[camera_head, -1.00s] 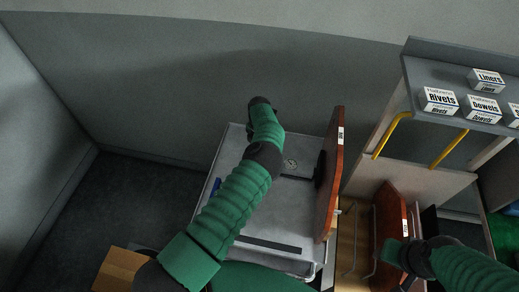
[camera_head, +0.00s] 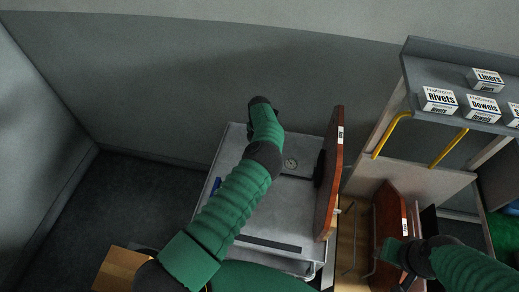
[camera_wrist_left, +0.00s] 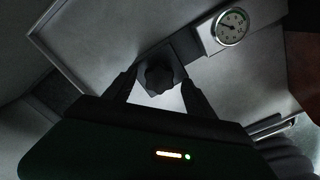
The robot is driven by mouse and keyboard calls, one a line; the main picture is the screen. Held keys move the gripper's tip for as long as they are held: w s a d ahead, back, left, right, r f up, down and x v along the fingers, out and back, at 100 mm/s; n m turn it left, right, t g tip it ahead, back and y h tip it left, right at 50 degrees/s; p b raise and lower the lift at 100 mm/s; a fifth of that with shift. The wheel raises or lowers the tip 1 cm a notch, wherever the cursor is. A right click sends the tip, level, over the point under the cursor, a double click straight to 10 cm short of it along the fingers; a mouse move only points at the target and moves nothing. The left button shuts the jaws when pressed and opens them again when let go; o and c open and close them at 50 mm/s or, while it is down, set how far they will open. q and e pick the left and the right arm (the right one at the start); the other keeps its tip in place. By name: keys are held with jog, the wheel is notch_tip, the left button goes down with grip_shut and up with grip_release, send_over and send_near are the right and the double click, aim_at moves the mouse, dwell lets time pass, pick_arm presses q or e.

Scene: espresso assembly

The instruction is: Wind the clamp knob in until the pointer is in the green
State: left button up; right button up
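The dark lobed clamp knob (camera_wrist_left: 158,78) shows in the left wrist view, on a dark block at the edge of a grey plate. My left gripper (camera_wrist_left: 160,84) has one finger on each side of it, with a small gap visible, so it looks open around the knob. The round white gauge (camera_wrist_left: 231,27) sits to the right of the knob; its pointer is thin and dark, and I cannot tell if it is in the green. In the head view the gauge (camera_head: 291,163) shows beside my left forearm, which hides the knob. My right gripper (camera_head: 402,253) is at lower right, its fingers unclear.
A grey worktop (camera_head: 240,225) carries the gauge. An upright red-brown board (camera_head: 330,175) stands at its right edge, with another such board (camera_head: 390,220) beyond. A shelf (camera_head: 445,72) with small labelled boxes and yellow brackets is at upper right.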

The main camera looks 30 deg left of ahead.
pick_arm(q)
notch_tip(320, 180, up, 17)
jog(key=b, duration=0.2)
jog(key=shift+b, duration=0.4)
jog(key=shift+f, duration=0.15)
